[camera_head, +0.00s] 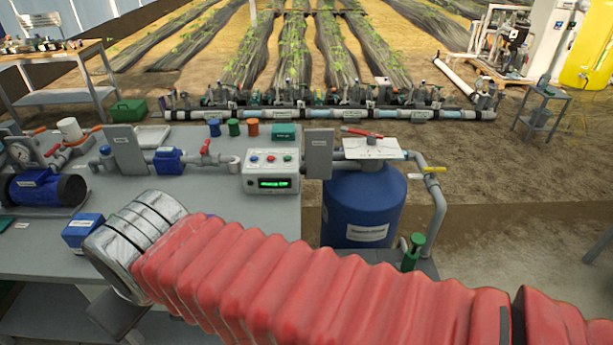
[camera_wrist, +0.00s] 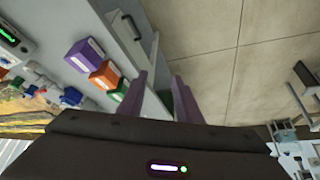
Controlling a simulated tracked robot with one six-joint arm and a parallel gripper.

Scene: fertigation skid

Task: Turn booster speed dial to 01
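I cannot pick out a dial that is clearly the booster speed dial in either view. In the head view, a blue motor-like pump (camera_head: 45,189) lies at the left end of the grey bench. A light control box (camera_head: 271,172) with a lit green display and coloured buttons stands near the bench's right end; its display text is too small to read surely. My red-sleeved arm crosses the front of the head view and covers part of the bench. In the wrist view, the two purple fingers of my gripper (camera_wrist: 162,85) are apart with nothing visible between them, near the bench edge.
A blue tank (camera_head: 362,207) with a red-handled valve stands right of the bench. Several pipes and red valve handles line the bench. In the wrist view, purple (camera_wrist: 84,54), orange (camera_wrist: 105,75) and green (camera_wrist: 120,90) boxes sit near the fingers. Open floor (camera_wrist: 235,75) lies beyond.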

